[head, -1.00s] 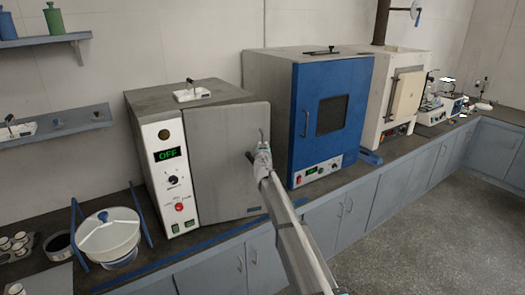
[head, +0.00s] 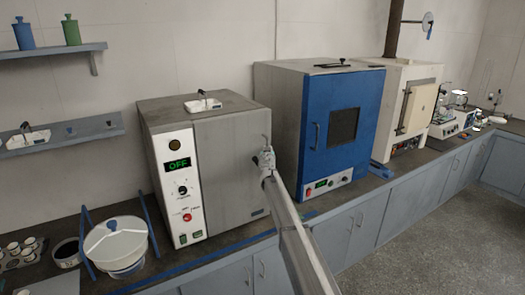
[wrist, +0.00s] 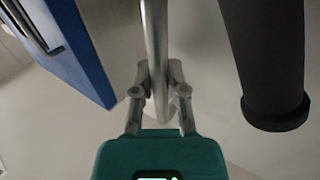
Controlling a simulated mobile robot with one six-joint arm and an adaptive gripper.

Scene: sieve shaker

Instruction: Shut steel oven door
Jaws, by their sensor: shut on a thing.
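The steel oven stands at the left of the bench in the head view; its white control panel (head: 180,187) reads OFF. Its grey steel door (head: 225,170) looks flush or nearly flush with the front; a small gap cannot be ruled out. The door's upright bar handle (head: 265,142) is at its right edge, partly hidden by my gripper (head: 265,160). In the wrist view, the fingers of my gripper (wrist: 157,78) are shut around the metal handle bar (wrist: 156,35).
A blue oven (head: 358,115) stands close to the right, and its side shows in the wrist view (wrist: 70,45). A cream furnace (head: 415,100) is beyond it. Floor (head: 440,225) is clear at right.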

